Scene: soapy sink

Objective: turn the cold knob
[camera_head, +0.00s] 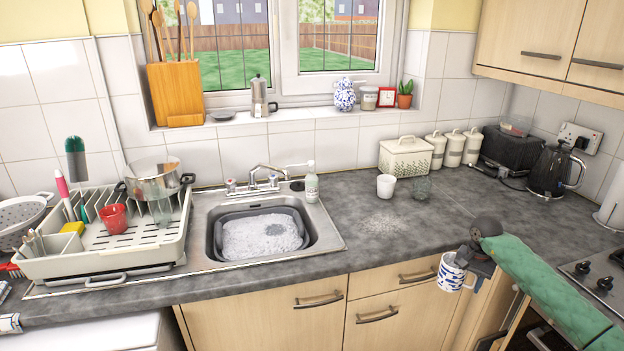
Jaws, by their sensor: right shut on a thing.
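The chrome tap (254,174) stands behind the sink (317,225). It has a left knob (231,186) and a right knob (274,180); their colour marks are too small to tell which is cold. My right gripper (470,262) is at the counter's front edge on the right, far from the tap. It is shut on a white mug with a blue pattern (451,276), held in front of the drawers. Neither knob is touched by a gripper. My left gripper is not in view.
A soapy basin (304,218) sits in the sink. A dish rack (177,257) with a pot (158,184) stands on the left. The counter between sink and kettle (549,172) is mostly clear, with a white cup (386,187).

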